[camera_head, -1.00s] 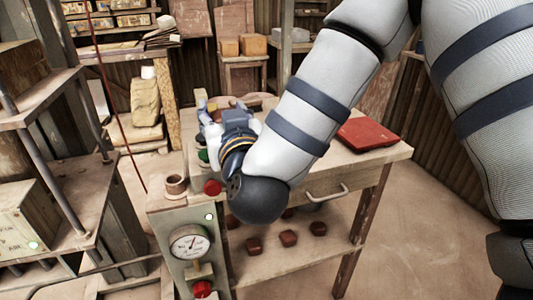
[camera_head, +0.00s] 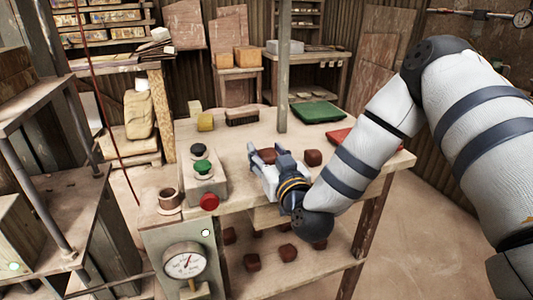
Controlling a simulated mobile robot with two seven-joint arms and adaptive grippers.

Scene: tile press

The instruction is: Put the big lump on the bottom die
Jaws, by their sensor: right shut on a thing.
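My right gripper (camera_head: 268,168) is over the wooden table, shut on a reddish-brown clay lump. This lump (camera_head: 266,155) looks like the big lump; the fingers hide part of it. Whether it touches the tabletop I cannot tell. A smaller-looking lump (camera_head: 313,157) lies on the table just right of the gripper. At the left stands what looks like the press (camera_head: 70,200), with metal columns and flat grey plates. Which surface is the bottom die I cannot tell for sure. My left gripper is not in view.
Several lumps lie on the lower shelf.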

